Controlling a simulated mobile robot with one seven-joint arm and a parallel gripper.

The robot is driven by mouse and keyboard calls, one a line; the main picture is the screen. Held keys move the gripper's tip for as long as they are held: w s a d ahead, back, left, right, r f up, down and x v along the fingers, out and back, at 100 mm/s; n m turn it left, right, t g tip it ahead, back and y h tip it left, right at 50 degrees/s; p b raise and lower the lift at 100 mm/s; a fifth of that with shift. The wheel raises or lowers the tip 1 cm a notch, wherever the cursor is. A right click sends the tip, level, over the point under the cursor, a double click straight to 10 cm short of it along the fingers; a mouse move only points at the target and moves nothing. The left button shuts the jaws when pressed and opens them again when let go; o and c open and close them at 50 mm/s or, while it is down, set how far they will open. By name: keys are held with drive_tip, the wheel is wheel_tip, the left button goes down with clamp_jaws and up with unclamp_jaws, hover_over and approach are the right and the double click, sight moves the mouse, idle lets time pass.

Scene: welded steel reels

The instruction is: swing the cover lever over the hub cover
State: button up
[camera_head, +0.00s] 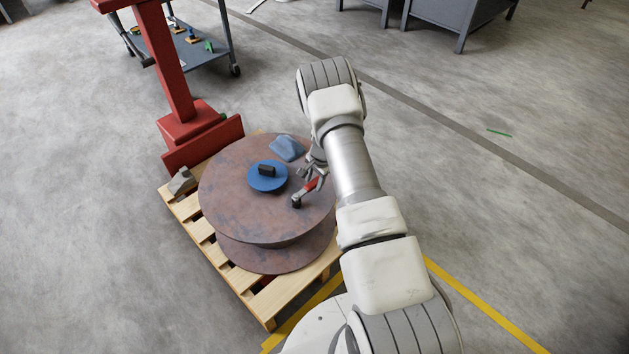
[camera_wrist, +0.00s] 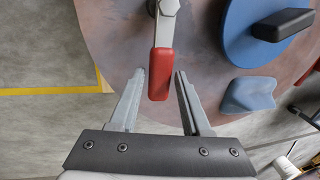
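The cover lever (camera_head: 309,187) has a red handle and a grey arm on a dark pivot, on the top face of the rusty steel reel (camera_head: 225,205). In the head view it points up and right, away from the hub cover. The hub cover (camera_head: 257,180) is a blue disc with a black grip, at the reel's middle. My gripper (camera_head: 311,172) is at the lever's handle end. In the wrist view, the open fingers (camera_wrist: 160,78) stand on either side of the red handle (camera_wrist: 161,75), with gaps on both sides. The lever lies beside the blue cover (camera_wrist: 245,35), not over it.
A blue cloth-like lump (camera_head: 286,148) lies on the reel behind the cover. The reel rests on a wooden pallet (camera_head: 265,303). A red post (camera_head: 183,120) stands behind it, with a grey cart (camera_head: 203,55) beyond. Open floor lies left.

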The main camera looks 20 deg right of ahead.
clamp_jaws()
idle(1.2)
